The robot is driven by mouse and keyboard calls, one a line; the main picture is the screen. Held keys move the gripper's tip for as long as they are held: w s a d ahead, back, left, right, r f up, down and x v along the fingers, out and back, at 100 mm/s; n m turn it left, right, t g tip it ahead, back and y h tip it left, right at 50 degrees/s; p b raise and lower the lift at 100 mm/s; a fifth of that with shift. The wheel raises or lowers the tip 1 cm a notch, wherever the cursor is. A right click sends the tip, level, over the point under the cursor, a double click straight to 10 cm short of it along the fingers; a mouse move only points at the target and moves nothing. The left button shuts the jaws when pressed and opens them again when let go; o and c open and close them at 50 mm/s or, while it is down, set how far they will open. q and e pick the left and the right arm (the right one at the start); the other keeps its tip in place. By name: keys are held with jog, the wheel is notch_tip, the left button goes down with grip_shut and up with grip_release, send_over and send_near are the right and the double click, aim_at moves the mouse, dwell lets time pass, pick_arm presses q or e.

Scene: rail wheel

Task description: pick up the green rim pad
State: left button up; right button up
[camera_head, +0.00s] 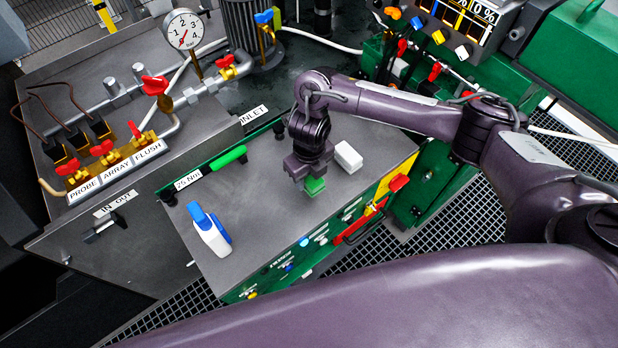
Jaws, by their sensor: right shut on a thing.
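The green rim pad (315,186) is a small green block at the fingertips of my right gripper (311,180), over the grey bench top. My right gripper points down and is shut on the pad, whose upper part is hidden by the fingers. I cannot tell whether the pad's underside touches the bench. My left gripper is not in view.
A white block (348,157) lies just right of the pad on the bench top (262,200). Valves, pipes and a gauge (183,30) stand behind.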

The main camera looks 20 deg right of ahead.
notch_tip(320, 180, up, 8)
jog(key=shift+w+f+p, duration=0.1)
jog(key=shift+w+p, duration=0.05)
jog(key=shift+p, duration=1.05)
notch_tip(320, 180, up, 10)
jog(key=shift+p, duration=0.4)
jog(key=shift+f, duration=0.1)
